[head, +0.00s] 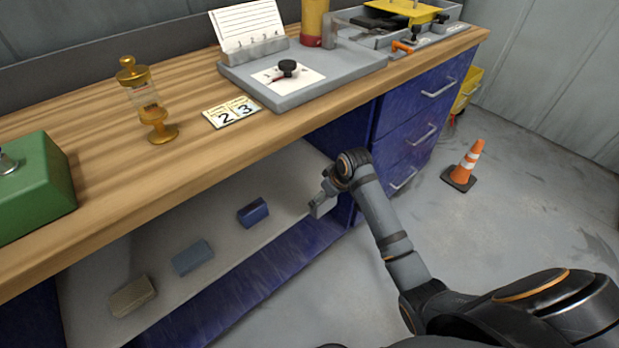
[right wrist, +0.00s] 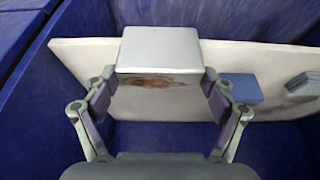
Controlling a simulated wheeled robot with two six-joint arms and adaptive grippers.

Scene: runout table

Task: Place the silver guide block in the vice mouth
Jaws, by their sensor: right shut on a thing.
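The silver guide block (right wrist: 160,48) is between the fingers of my right gripper (right wrist: 160,85) in the right wrist view. It has a smooth pale top and a brownish patch on the face toward me. In the head view my right gripper (head: 326,190) is over the right end of the lower shelf, below the worktop, and the block shows there as a small grey shape (head: 318,207). I cannot clearly make out a vice or its mouth. My left gripper is not in view.
The pale shelf (head: 240,258) holds a dark blue block (head: 253,212), a grey-blue block (head: 193,257) and a tan block (head: 133,296). The wooden worktop (head: 195,95) overhangs it, carrying a grey board (head: 340,75), a brass oiler (head: 150,108) and a green housing (head: 38,190). Blue drawers (head: 425,110) stand right.

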